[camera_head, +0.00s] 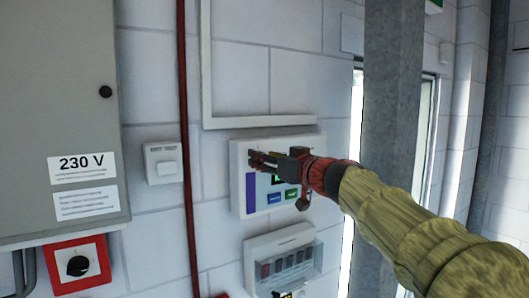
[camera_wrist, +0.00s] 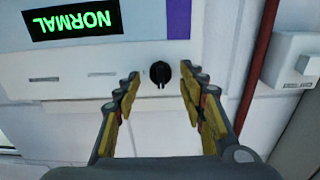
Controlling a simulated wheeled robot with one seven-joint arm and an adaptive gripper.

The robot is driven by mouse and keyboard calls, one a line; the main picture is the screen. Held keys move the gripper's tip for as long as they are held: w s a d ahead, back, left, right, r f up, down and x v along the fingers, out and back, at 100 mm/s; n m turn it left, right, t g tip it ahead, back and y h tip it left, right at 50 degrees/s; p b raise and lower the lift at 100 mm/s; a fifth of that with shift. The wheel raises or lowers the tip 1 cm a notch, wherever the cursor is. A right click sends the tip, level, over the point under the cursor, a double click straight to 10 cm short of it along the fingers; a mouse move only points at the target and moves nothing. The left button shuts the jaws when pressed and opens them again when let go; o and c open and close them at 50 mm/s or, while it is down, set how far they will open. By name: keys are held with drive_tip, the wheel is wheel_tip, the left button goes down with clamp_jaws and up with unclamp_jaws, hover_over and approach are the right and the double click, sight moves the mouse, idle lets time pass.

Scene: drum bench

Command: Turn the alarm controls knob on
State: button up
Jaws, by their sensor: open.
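A white alarm panel (camera_head: 238,203) is on the wall in the head view, with a purple strip and a display partly covered by my arm. In the wrist view the panel appears upside down, with a green NORMAL display (camera_wrist: 70,22). A small round black knob (camera_wrist: 161,74) sits near the panel's edge, its ridge roughly vertical in the picture. The knob is hidden in the head view. My gripper (camera_head: 257,160) is open in front of the panel. In the wrist view its two fingers lie either side of the knob, with gaps; I cannot tell the remaining depth.
A grey 230 V cabinet (camera_head: 60,120) and a red-framed black rotary switch (camera_head: 78,266) are at left. A red pipe (camera_head: 184,110) and a small white wall box (camera_head: 164,162) stand beside the panel. A clear-covered box (camera_head: 282,262) is below; a grey column (camera_head: 388,110) rises at right.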

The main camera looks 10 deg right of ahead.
drive_tip(key=shift+w+a, duration=0.15)
drive_tip(key=shift+w, duration=0.15)
drive_tip(key=shift+c, duration=0.3)
clamp_jaws()
